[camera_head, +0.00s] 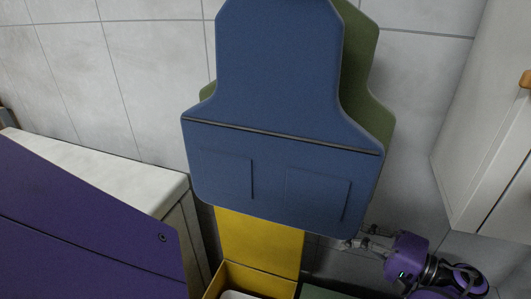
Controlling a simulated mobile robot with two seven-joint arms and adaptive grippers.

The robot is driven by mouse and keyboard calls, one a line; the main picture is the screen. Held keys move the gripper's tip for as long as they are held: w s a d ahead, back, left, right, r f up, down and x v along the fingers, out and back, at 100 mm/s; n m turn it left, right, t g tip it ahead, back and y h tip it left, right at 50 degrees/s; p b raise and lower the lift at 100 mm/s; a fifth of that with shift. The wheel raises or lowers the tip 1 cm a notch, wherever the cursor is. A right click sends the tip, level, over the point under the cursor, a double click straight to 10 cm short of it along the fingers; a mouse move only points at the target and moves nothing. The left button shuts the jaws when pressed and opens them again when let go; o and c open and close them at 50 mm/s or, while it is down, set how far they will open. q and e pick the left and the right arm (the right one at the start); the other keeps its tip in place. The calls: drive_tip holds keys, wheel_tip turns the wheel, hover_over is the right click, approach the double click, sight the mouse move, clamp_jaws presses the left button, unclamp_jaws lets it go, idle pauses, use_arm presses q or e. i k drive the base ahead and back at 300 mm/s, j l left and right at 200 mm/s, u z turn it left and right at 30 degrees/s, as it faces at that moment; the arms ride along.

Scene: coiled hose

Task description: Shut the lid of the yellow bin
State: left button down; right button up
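The yellow bin (213,286) stands at the bottom of the head view, with its front part cut off by the frame edge. Its yellow lid (262,243) is up, standing roughly upright at the back of the bin. The lid's top is hidden behind a hanging blue apron. Something pale shows inside the bin. My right gripper (356,239) is just right of the lid, near the apron's lower right corner. Its fingers look apart, with nothing seen between them. I cannot tell whether it touches the lid or apron. My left gripper is not in view.
The blue apron (270,150) hangs in front of a green one (368,75) on the tiled wall, above the bin. A dark green edge (322,292) shows right of the bin. A white-topped counter (95,172) is left, a pale cabinet (485,120) right.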

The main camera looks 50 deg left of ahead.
sight(277, 249)
drive_tip(key=k+j, duration=0.2)
drive_tip(key=k, duration=0.3)
drive_tip(key=k+j, duration=0.25)
drive_tip(key=k, duration=0.2)
